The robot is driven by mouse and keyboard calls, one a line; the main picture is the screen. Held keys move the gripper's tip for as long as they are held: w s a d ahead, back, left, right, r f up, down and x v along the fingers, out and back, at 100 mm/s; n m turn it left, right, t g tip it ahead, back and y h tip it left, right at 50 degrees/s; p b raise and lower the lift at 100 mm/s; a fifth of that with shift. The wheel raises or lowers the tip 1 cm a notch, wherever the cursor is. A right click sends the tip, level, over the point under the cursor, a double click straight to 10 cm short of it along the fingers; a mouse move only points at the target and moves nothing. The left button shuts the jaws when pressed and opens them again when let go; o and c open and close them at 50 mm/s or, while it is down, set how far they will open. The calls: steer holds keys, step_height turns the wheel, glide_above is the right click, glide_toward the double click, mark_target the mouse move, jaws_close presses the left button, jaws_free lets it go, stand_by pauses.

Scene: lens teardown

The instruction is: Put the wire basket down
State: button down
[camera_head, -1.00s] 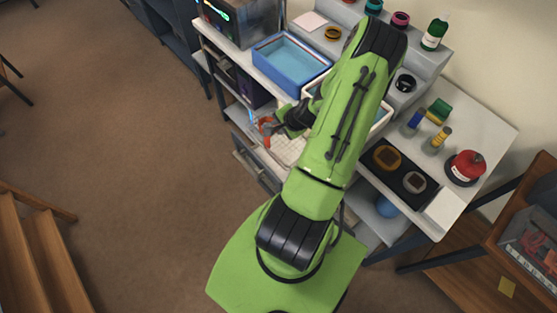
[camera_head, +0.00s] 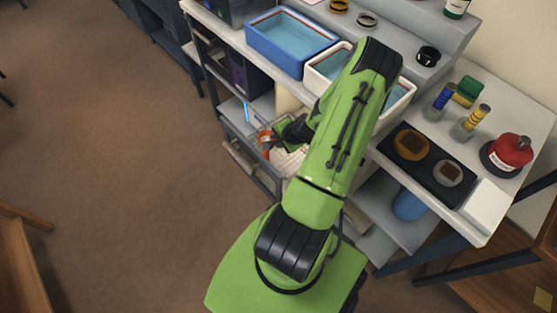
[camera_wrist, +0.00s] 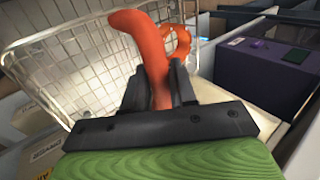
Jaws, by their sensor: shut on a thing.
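My gripper (camera_wrist: 160,92) is shut on the orange-red handle (camera_wrist: 150,45) of the wire basket in the wrist view. The wire basket (camera_wrist: 75,65) is a pale metal mesh that spreads behind and left of the fingers. In the head view the basket (camera_head: 288,162) shows as a whitish mesh beside my gripper (camera_head: 274,140), low at the front of the workbench, near its lower shelf. My arm hides part of it. I cannot tell whether the basket's underside touches anything.
A blue tub (camera_head: 262,42) and a white tub (camera_head: 312,80) of liquid stand on the bench top. A purple box (camera_wrist: 265,72) is right of the basket; it also shows on the shelf (camera_head: 242,75). A blue round container (camera_head: 408,205) sits below the bench.

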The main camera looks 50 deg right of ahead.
mark_target(277, 151)
step_height(277, 151, down, 7)
steer(key=shift+r+b, duration=0.1)
steer(key=shift+b, duration=1)
steer(key=shift+r, duration=0.1)
steer(key=c, duration=0.9)
jaws_free()
